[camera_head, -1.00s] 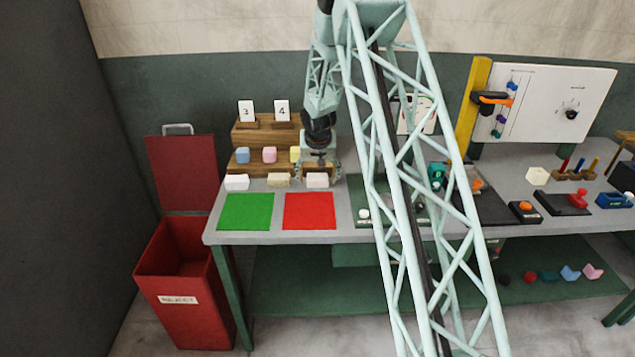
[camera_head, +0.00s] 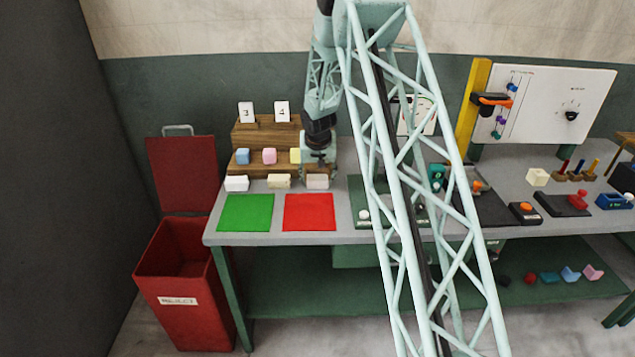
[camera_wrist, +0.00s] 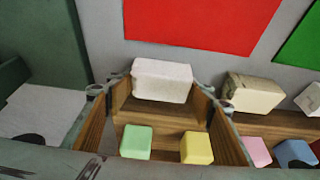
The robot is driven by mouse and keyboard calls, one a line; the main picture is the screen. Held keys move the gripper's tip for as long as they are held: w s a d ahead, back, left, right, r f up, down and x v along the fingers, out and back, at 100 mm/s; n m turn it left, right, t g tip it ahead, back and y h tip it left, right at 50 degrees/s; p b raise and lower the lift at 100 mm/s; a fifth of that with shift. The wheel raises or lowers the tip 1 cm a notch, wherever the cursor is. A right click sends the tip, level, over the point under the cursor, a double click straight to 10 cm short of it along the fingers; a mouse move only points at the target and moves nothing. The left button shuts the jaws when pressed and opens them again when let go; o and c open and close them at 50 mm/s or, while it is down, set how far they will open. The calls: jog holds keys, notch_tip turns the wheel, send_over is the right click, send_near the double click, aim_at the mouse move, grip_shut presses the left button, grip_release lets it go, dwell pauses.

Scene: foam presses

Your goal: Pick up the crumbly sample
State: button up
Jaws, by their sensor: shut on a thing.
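Three pale blocks stand in a row on the bench: a white one (camera_head: 236,183), a cream one (camera_head: 279,181) and an off-white one (camera_head: 317,182) at the right. Nothing visible marks which one is crumbly. My gripper (camera_head: 318,178) is shut on the right block, with one finger at each side. In the wrist view the held off-white block (camera_wrist: 162,80) sits between my fingertips (camera_wrist: 160,97), and the cream block (camera_wrist: 253,94) is apart to the right. I cannot tell any gap beneath the held block.
A green mat (camera_head: 246,213) and a red mat (camera_head: 309,213) lie in front of the blocks. Close behind is a wooden stepped rack (camera_head: 264,136) with coloured cubes and cards 3 and 4. A red reject bin (camera_head: 180,310) stands left of the bench.

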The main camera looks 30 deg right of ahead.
aim_at(318, 177)
jog(key=shift+r, duration=0.2)
jog(key=shift+r+p, duration=0.35)
jog(key=shift+r, duration=1.3)
jog(key=shift+s+a, duration=0.15)
jog(key=shift+s, duration=0.3)
jog(key=s+a+b, duration=0.1)
jog(key=s, duration=0.3)
jog(key=s+a+r+b, duration=0.1)
jog(key=s+a+b, duration=0.1)
jog(key=s, duration=0.3)
jog(key=s+a+b, duration=0.1)
jog(key=s+a, duration=0.1)
jog(key=s, duration=0.3)
jog(key=shift+s+r+b, duration=0.1)
jog(key=shift+r+b, duration=0.05)
jog(key=shift+b, duration=0.15)
